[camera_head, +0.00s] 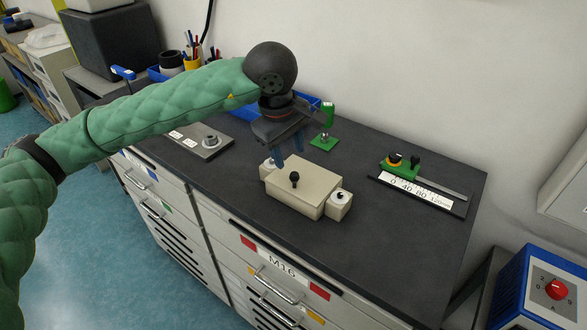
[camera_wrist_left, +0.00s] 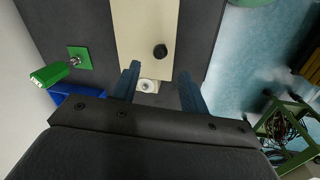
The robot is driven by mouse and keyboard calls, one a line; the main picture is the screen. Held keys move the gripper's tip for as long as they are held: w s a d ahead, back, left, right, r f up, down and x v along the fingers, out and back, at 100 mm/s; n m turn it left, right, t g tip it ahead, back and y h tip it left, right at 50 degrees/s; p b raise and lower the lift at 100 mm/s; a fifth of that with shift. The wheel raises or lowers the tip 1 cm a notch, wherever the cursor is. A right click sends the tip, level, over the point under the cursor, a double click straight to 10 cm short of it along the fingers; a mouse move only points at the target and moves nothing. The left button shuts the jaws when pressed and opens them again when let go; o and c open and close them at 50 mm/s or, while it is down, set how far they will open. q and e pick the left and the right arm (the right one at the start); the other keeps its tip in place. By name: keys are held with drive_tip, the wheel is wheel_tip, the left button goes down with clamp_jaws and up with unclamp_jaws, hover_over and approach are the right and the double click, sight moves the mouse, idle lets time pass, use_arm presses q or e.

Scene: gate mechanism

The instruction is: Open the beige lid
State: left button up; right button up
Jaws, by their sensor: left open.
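The beige lid (camera_head: 304,186) is the flat top of a box on the dark bench, with a black round knob (camera_head: 294,178) on it. It lies flat and looks closed. My left gripper (camera_head: 283,158) is over the left end of the box, fingers pointing down, open. In the left wrist view the fingers (camera_wrist_left: 158,90) are apart, with a white block (camera_wrist_left: 149,86) between them and the knob (camera_wrist_left: 160,51) beyond. My right gripper is not in view.
A green lever on a green plate (camera_head: 325,140) stands behind the box. A slide gauge with a scale (camera_head: 418,190) lies to the right. A grey plate with a knob (camera_head: 203,143) lies to the left. The bench front is clear.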

sight(294, 174)
use_arm(q)
drive_tip(key=f+p, duration=0.1)
drive_tip(key=f, duration=0.1)
drive_tip(key=f+p, duration=0.1)
drive_tip(key=f, duration=0.1)
drive_tip(key=d+f+p, duration=0.1)
drive_tip(key=f, duration=0.1)
drive_tip(key=shift+w, duration=0.35)
drive_tip(key=shift+f, duration=0.55)
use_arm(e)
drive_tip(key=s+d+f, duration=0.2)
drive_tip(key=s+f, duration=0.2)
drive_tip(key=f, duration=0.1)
use_arm(q)
clamp_jaws()
